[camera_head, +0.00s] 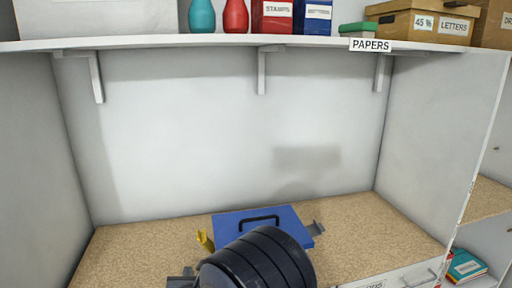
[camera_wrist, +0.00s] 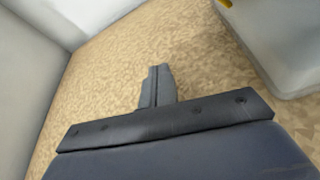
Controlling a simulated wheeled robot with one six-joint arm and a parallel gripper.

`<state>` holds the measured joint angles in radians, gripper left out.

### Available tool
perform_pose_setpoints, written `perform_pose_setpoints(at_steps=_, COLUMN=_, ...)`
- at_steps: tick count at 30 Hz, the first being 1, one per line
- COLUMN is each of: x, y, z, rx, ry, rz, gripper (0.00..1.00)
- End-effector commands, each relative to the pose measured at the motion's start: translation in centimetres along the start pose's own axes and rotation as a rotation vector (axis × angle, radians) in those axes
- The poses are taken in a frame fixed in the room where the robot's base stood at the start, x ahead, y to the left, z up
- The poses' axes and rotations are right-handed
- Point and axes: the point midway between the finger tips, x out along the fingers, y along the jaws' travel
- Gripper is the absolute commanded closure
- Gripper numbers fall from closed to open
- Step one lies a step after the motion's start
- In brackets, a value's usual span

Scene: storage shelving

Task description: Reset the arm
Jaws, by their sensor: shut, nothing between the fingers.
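My gripper (camera_wrist: 156,84) shows in the wrist view with its two fingers pressed together and nothing between them. It hangs over the tan speckled shelf floor (camera_wrist: 110,65). In the head view my dark arm rises at the bottom centre and covers part of the shelf floor (camera_head: 140,250). The fingers cannot be made out clearly there.
A blue box (camera_head: 285,222) with a black handle and a yellow latch stands behind my arm. A pale container (camera_wrist: 285,45) is at right in the wrist view. Side walls enclose the bay. An upper shelf (camera_head: 180,41) holds vases, binders and boxes.

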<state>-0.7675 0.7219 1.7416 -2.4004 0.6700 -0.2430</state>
Motion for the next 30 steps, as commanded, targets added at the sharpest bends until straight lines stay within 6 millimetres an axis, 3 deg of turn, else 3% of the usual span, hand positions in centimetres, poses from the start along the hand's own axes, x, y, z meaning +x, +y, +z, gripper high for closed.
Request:
perform_pose_setpoints(at_steps=8, x=0.7, y=0.0, z=0.9, rx=0.001, ry=0.0, rz=-0.001, gripper=1.0)
perform_pose_setpoints(at_steps=12, x=-0.1, y=0.1, z=3.1, rx=0.001, ry=-0.002, rz=0.0, gripper=1.0)
perform_pose_setpoints(at_steps=30, x=1.8, y=-0.1, z=2.4, rx=0.236, ry=-0.021, rz=-0.002, gripper=1.0)
